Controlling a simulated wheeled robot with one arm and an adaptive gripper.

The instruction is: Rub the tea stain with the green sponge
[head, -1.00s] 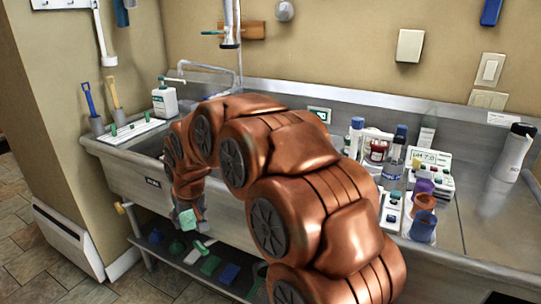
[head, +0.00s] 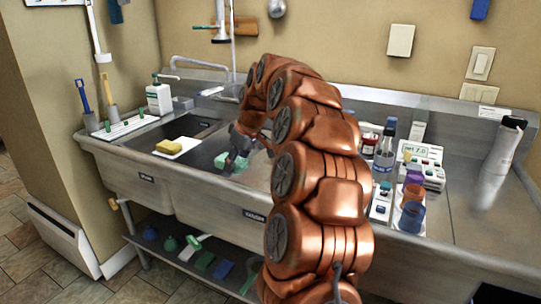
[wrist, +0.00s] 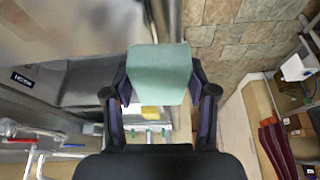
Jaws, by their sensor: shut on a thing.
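My gripper (head: 236,159) is shut on the green sponge (head: 222,160) and holds it over the sink area, in front of the back wall. In the wrist view the pale green sponge (wrist: 160,72) sits between the two dark fingers of my gripper (wrist: 160,92), its broad face toward the camera. I cannot make out the tea stain in either view. My arm covers much of the right part of the sink.
A yellow sponge (head: 170,145) lies on a white board (head: 185,146) at the sink's left. Bottles, a pH meter (head: 420,152) and coloured cups (head: 412,200) stand on the right counter. The lower shelf (head: 190,262) carries several sponges and a brush.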

